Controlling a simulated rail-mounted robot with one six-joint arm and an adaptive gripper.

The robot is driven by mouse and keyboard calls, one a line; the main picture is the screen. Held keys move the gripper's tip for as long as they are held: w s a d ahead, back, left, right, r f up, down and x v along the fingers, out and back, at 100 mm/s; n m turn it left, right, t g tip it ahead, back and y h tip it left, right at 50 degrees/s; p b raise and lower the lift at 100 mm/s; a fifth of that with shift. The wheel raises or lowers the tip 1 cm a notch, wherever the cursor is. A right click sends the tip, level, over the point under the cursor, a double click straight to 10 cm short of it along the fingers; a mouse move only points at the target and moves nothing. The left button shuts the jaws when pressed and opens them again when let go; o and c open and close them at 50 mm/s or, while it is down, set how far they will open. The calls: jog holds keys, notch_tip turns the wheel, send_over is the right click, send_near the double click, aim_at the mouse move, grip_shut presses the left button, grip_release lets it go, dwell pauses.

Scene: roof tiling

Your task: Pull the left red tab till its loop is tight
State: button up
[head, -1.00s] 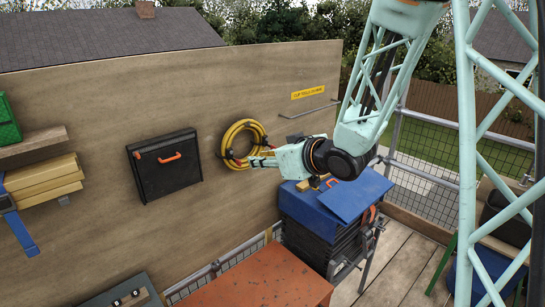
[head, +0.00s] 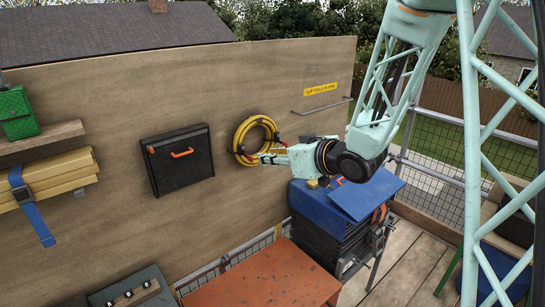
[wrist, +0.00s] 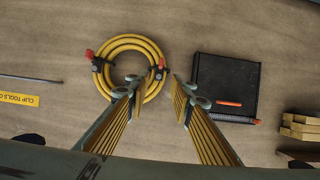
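A yellow hose coil (head: 256,120) hangs on the wooden board; it also shows in the wrist view (wrist: 130,42). The wrist view is turned about, with left and right swapped against the head view. Two black strap loops sit around the coil there, each with a red tab. One red tab (wrist: 89,54) is on the sign side. The other red tab (wrist: 160,64) is on the black case side, matching the head view's left. My gripper (wrist: 158,88) is open and empty, its fingers spread below that second tab. In the head view it hides part of the coil.
A black case (head: 181,170) with an orange handle hangs left of the coil. A wire rail (head: 320,106) and yellow sign (head: 320,89) are to the right. A blue-covered stack (head: 318,204) stands below my arm, and an orange-red bench top (head: 262,280) is in front.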

aim_at(250, 158)
jog(key=shift+x, duration=6.35)
jog(key=shift+c, duration=0.2)
grip_shut()
